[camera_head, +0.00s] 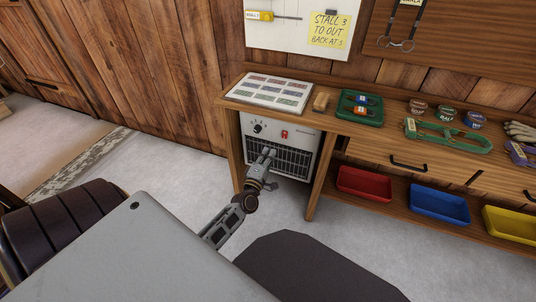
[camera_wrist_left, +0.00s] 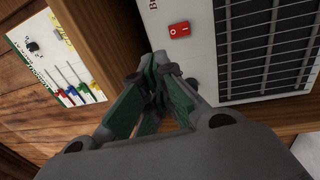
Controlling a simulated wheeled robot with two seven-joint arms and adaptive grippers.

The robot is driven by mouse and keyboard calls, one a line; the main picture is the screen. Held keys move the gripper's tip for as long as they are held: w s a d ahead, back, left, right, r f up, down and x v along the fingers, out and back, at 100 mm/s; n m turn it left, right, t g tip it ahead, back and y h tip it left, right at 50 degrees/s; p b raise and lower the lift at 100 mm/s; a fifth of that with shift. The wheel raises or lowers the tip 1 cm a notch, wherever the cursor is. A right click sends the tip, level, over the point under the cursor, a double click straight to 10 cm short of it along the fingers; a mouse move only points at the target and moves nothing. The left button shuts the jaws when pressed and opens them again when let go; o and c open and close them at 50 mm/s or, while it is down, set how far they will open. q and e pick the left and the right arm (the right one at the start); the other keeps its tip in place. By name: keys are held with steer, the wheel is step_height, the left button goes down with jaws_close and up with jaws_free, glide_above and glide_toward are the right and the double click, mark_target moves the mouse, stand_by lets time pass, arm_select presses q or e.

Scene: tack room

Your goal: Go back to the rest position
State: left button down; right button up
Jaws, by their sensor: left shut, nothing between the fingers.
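My left gripper (camera_head: 268,156) is in front of the white heater (camera_head: 295,133) under the left end of the bench. Its fingers are shut with nothing between them. In the left wrist view the closed fingers (camera_wrist_left: 158,62) point toward the heater's front (camera_wrist_left: 190,60), below and left of its red switch (camera_wrist_left: 179,30). I cannot tell whether the fingertips touch the heater. The heater has a dark grille and a black dial (camera_head: 258,128). My right gripper does not show.
The wooden bench (camera_head: 395,138) carries a labelled white panel (camera_head: 270,92), a green tray (camera_head: 346,112) and several tins. Red (camera_head: 363,184), blue (camera_head: 440,206) and yellow (camera_head: 510,223) bins sit on its lower shelf. The bench leg (camera_head: 320,180) is right of my gripper. Grey floor (camera_head: 165,165) is clear to the left.

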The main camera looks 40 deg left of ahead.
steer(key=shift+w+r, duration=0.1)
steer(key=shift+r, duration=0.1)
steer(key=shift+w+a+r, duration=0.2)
